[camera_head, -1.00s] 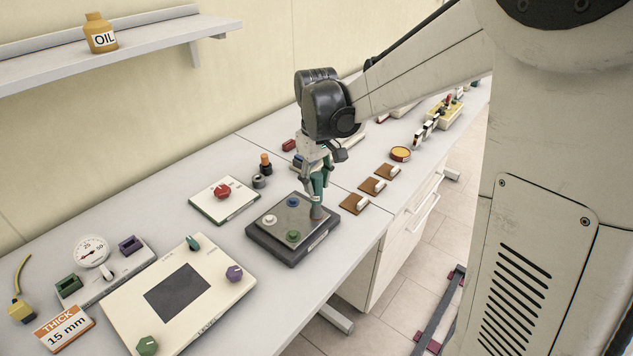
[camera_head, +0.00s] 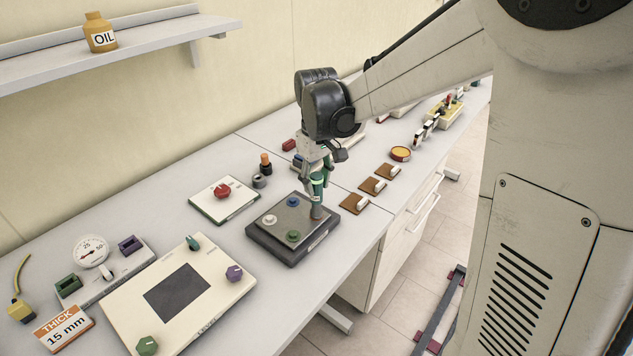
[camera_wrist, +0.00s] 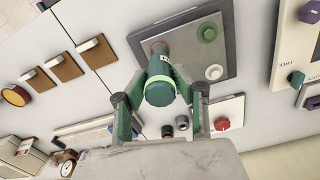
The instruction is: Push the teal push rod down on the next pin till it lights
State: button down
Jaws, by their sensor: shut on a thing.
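My gripper (camera_head: 314,172) is shut on the teal push rod (camera_head: 317,193) above the right corner of the dark pin block (camera_head: 273,250). The rod stands nearly upright, with its grey lower end at that corner. In the wrist view, the rod (camera_wrist: 160,88) sits between the two fingers and its grey end reaches the block. The block shows a blue pin (camera_head: 293,202), a white pin (camera_head: 269,219) and a green pin (camera_head: 293,236). Whatever is under the rod's end is hidden, and I cannot tell whether it touches a pin or whether a light is on.
A white plate with a red knob (camera_head: 223,191) lies left of the block. A cream panel with a dark screen (camera_head: 177,292) lies nearer left. Brown pads with white blocks (camera_head: 354,203) line the right edge of the bench. Small cylinders (camera_head: 265,163) stand behind.

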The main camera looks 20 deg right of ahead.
jog(key=shift+r+p, duration=1.35)
jog(key=shift+r, duration=1.1)
jog(key=shift+w, duration=0.1)
